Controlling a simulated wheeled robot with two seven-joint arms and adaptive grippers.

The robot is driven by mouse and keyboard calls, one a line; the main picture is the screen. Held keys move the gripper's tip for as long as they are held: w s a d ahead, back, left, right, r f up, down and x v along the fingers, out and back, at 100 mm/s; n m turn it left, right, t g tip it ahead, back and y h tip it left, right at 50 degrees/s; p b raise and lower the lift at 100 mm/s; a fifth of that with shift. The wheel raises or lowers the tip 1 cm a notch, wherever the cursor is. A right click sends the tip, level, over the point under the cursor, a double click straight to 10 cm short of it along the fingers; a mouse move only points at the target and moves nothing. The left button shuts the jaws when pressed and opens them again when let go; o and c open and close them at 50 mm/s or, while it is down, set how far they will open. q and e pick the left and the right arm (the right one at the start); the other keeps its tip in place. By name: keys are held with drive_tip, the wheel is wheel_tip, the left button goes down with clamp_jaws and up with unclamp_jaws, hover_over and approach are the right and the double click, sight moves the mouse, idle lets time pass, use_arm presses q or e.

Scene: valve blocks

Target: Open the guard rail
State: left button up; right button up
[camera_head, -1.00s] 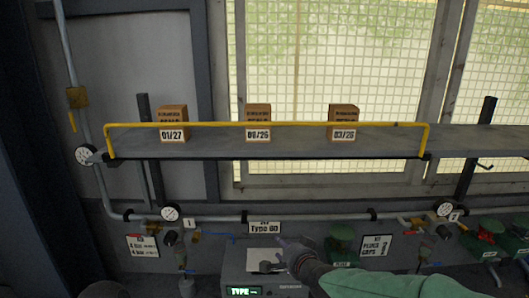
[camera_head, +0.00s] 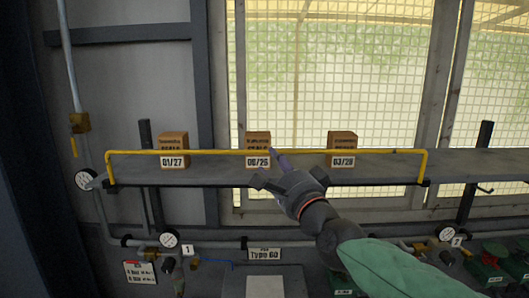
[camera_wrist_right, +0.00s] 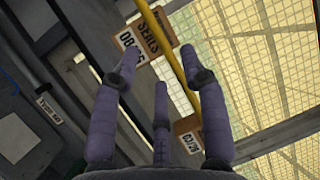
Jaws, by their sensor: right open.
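The yellow guard rail (camera_head: 215,152) runs along the front of the grey shelf (camera_head: 215,172), its ends bent down to the shelf's front edge. Three brown boxes stand behind it: 01/27 (camera_head: 173,142), 08/26 (camera_head: 258,139) and 03/26 (camera_head: 342,140). My right gripper (camera_head: 267,167) is open at the rail's middle, in front of the 08/26 box. In the right wrist view the rail (camera_wrist_right: 173,60) passes close to the spread fingers (camera_wrist_right: 160,62); whether they touch it I cannot tell. My left gripper is out of view.
Pressure gauges (camera_head: 87,180) and pipes run left of and below the shelf. A "Type 60" sign (camera_head: 265,254) hangs below it. A mesh window (camera_head: 330,60) is behind. The space in front of the rail is free on both sides of my arm.

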drive_tip(key=shift+p+x, duration=0.7)
drive_tip(key=shift+x, duration=2.4)
clamp_jaws()
